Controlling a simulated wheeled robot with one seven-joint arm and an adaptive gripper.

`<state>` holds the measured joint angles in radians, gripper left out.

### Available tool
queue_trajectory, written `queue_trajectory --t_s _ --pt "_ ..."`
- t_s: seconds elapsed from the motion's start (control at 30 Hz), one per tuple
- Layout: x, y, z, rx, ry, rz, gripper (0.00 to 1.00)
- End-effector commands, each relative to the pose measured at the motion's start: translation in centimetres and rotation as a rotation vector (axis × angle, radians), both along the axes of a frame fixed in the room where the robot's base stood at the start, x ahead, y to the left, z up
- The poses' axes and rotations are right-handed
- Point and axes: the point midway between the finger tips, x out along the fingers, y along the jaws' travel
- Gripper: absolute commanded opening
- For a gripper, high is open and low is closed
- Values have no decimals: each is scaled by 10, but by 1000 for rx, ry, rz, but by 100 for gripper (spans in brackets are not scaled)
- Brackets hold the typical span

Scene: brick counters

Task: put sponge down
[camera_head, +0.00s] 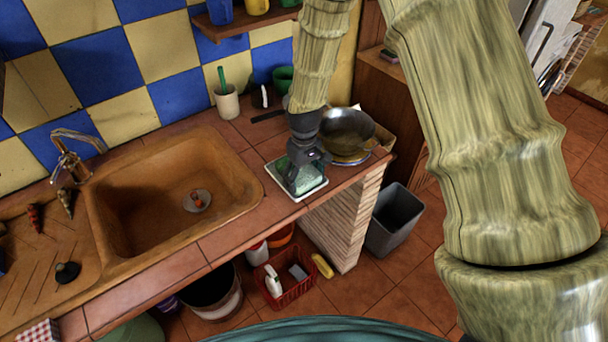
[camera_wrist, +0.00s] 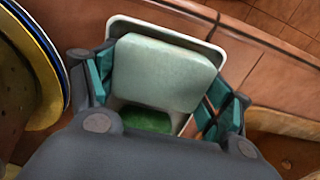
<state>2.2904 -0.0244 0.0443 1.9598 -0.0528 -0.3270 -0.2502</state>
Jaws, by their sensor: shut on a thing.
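The sponge (camera_wrist: 165,68) is a pale green block between my gripper's teal finger pads in the wrist view. My gripper (camera_head: 303,176) is shut on it and points down at the counter in the head view. A small white-rimmed tray (camera_head: 313,192) lies directly under the gripper near the counter's front edge. Its pale rim also shows around the sponge in the wrist view (camera_wrist: 150,24). A darker green patch shows beside the sponge there. I cannot tell whether the sponge touches the tray, and the gripper hides much of it in the head view.
The brown sink (camera_head: 185,190) is left of the tray. A pan (camera_head: 346,130) on plates stands close behind and right. A white cup (camera_head: 227,103) with a green-handled tool stands at the back. A grey bin (camera_head: 395,220) and a red basket (camera_head: 290,290) are on the floor.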

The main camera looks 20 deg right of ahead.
Motion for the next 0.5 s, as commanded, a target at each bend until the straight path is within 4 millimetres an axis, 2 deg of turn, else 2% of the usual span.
queue_trajectory --t_s 0.2,0.23,0.33,0.5 --pt "0 0 -3 0 1 0 41" --pt "0 0 -3 0 1 0 81" --pt "0 0 -3 0 0 0 99" --pt "0 0 -3 0 0 0 100"
